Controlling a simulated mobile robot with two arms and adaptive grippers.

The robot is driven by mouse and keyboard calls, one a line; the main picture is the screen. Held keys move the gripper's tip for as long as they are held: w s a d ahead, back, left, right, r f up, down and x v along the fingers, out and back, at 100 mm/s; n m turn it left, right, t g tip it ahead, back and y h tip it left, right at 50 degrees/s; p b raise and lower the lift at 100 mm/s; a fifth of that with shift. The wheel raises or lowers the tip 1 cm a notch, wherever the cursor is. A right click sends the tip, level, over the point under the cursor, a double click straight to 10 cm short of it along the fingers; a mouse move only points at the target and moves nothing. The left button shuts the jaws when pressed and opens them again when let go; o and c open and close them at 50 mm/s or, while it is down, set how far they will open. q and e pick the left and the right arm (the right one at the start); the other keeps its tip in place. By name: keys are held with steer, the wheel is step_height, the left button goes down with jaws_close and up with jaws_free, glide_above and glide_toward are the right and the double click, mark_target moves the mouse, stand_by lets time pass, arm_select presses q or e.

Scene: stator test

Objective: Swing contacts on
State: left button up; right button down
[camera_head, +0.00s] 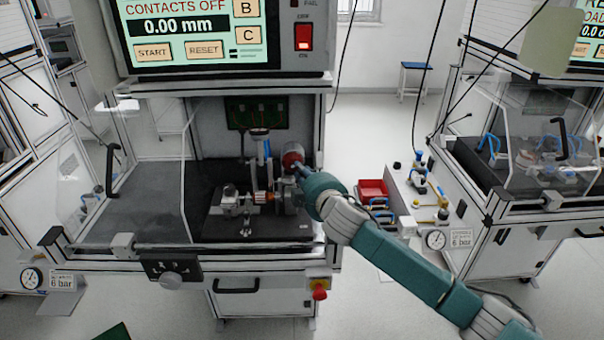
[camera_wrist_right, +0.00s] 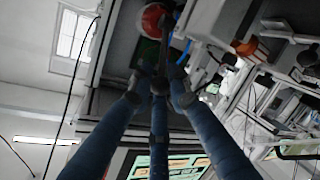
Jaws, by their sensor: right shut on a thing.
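The test station's screen (camera_head: 190,30) reads "CONTACTS OFF" and "0.00 mm". On the black bed (camera_head: 150,225) below stands a fixture with a metal part (camera_head: 235,200), an orange-red piece (camera_head: 263,197) and a red round part (camera_head: 292,158). My right gripper (camera_head: 298,172) reaches in from the right beside the red round part. In the right wrist view its fingers (camera_wrist_right: 160,85) are closed together on a thin dark lever; the red part (camera_wrist_right: 153,18) shows just beyond. The gripped spot is mostly hidden in the head view. My left gripper is not in view.
A clear guard (camera_head: 150,185) with a black handle stands at the left of the bed. A red switch (camera_head: 304,37) is right of the screen. A red bin (camera_head: 372,190) sits on a side bench at right. A red emergency button (camera_head: 319,288) is at the front.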

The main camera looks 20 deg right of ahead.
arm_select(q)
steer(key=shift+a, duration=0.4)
arm_select(e)
steer(key=shift+s+f, duration=0.35)
steer(key=shift+f, duration=0.2)
steer(key=shift+s+f, duration=0.1)
steer(key=c, duration=1.6)
jaws_free()
steer(key=shift+c, duration=0.2)
steer(key=shift+d, duration=0.1)
steer(key=shift+s+r, duration=0.1)
steer(key=shift+r, duration=0.1)
steer(key=v, duration=1.1)
steer(key=shift+s, duration=0.35)
